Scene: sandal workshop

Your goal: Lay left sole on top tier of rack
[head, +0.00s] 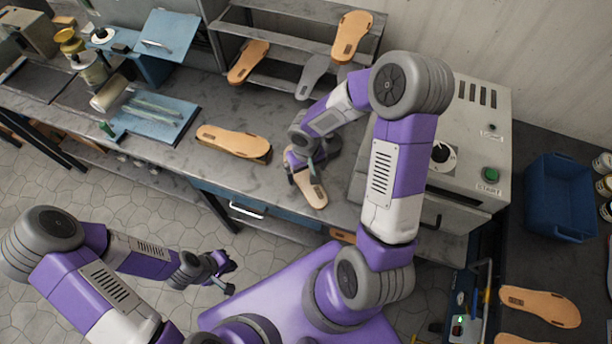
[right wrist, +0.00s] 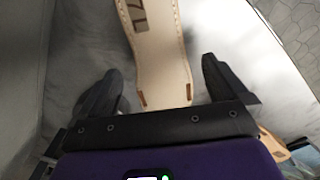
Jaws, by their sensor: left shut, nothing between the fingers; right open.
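A pale tan sole (head: 312,190) lies on the grey workbench near its front edge; I cannot tell whether it is the left one. My right gripper (head: 303,168) is above its rear part. In the right wrist view the sole (right wrist: 160,60) runs between the open fingers of my right gripper (right wrist: 165,90), with gaps on both sides. The tiered grey rack (head: 285,8) stands at the back of the bench. An orange-tan sole (head: 352,35) is at its upper right, another (head: 248,62) lower left, and a grey sole (head: 312,75) lower middle. My left gripper (head: 225,277) is shut and empty, away from the bench.
Stacked tan soles (head: 235,142) lie on the bench left of my right gripper. A blue plate (head: 155,120) lies further left. A grey machine (head: 470,140) stands right of my right arm. A blue bin (head: 560,195) and a tan sole (head: 540,306) are at far right.

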